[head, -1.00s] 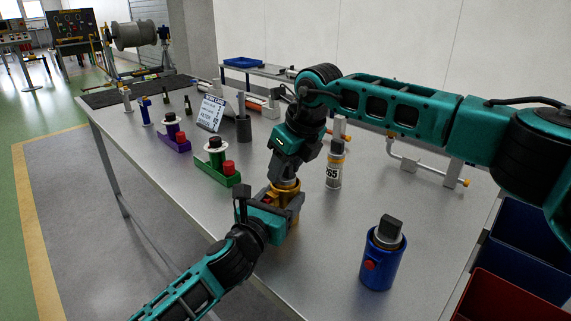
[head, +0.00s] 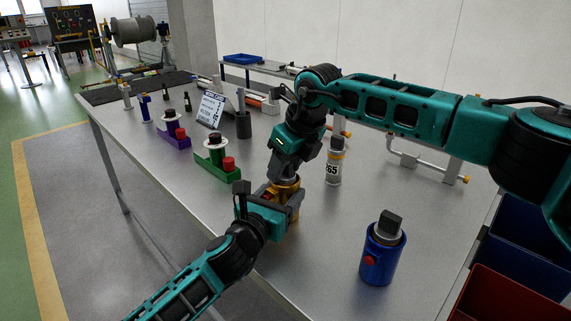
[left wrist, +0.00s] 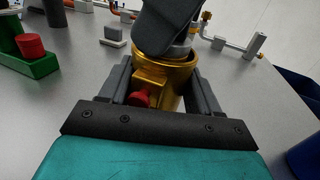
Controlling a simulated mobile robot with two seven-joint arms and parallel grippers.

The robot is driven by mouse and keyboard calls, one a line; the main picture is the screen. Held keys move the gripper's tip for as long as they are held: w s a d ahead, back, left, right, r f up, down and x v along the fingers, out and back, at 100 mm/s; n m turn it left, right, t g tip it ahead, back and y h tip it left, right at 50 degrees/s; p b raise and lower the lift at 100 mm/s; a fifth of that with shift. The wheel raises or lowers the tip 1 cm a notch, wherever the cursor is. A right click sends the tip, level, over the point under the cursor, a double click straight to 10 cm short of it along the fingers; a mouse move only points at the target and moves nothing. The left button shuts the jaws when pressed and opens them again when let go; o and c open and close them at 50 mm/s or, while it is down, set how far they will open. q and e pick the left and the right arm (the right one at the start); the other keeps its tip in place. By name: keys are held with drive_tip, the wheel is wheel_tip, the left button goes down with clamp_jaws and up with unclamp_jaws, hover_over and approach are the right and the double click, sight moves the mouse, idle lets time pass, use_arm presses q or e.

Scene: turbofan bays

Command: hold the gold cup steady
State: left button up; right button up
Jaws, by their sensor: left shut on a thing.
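The gold cup (head: 287,189) stands near the front edge of the grey table. My left gripper (left wrist: 146,92) is shut on it, one finger on each side, and the cup's red button (left wrist: 139,100) faces the left wrist camera. A grey metal part (left wrist: 180,47) shows at the cup's mouth, with a dark piece above it. My right gripper (head: 291,165) comes down from above, right over the cup. Its fingertips are too small and covered to tell whether they are open or shut. How deep the grey part sits in the cup is hidden.
A blue cup (head: 378,264) with a grey, dark-topped part stands to the right. Green (head: 222,173) and purple (head: 171,139) holders stand to the left. Bins (head: 510,296) are at the lower right.

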drive_tip(key=shift+o, duration=0.9)
drive_tip(key=shift+f, duration=0.1)
drive_tip(key=v, duration=1.2)
use_arm(q)
drive_tip(key=o, duration=1.3)
drive_tip(key=shift+c, duration=0.2)
drive_tip(key=shift+s, duration=0.1)
